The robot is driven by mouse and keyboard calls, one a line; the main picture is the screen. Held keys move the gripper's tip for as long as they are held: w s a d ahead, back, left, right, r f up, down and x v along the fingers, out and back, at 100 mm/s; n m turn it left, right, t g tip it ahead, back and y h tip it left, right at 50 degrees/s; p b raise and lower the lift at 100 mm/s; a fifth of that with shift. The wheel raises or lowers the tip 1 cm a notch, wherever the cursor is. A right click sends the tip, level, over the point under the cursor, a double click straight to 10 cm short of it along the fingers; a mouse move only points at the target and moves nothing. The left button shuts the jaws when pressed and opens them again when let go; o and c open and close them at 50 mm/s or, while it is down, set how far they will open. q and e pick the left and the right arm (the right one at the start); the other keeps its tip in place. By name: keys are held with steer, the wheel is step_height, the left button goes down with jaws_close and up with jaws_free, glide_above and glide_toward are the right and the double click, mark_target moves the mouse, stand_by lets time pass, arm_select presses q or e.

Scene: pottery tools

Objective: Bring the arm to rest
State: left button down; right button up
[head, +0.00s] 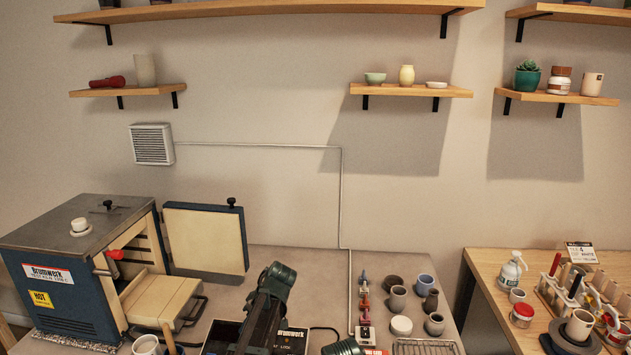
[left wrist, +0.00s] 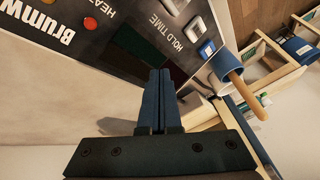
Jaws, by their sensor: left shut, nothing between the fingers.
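My left gripper (left wrist: 159,75) shows in the left wrist view with its two blue fingers together, shut and empty. It points toward a dark control panel (left wrist: 125,35) with knobs, buttons and the words "HOLD TIME"; the distance between them is hard to judge. In the head view a dark green part of my arm rises at the bottom centre in front of the control box (head: 292,338). The fingers cannot be made out there. My right gripper is not in view.
A blue kiln (head: 68,295) stands at left, its door (head: 205,240) open. Several cups and small pots stand right of the arm, near a white cup (head: 401,326) and a wire rack (head: 425,347). A wooden side table (head: 485,262) holds bottles and tools. Shelves line the wall.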

arm_select(q)
steer(key=s+d+m, duration=0.2)
steer(key=s, duration=0.2)
steer(key=s+d+f+m+h, duration=0.1)
steer(key=s+d+m, duration=0.1)
steer(key=s+d, duration=0.1)
steer(key=s+d+m+h, duration=0.1)
steer(key=s+d, duration=0.1)
steer(key=s, duration=0.2)
steer(key=shift+s+d+f+m, duration=0.3)
steer(key=shift+m, duration=0.1)
steer(key=s+d+m+h, duration=0.1)
steer(key=s+d+m, duration=0.2)
steer(key=s, duration=0.3)
steer(key=s+d+f+m+g+h, duration=0.1)
steer(key=s+d+m, duration=0.3)
steer(key=s, duration=0.3)
steer(key=shift+s+d+m+h, duration=0.15)
steer(key=shift+d+m+h, duration=0.15)
steer(key=shift+m+h, duration=0.15)
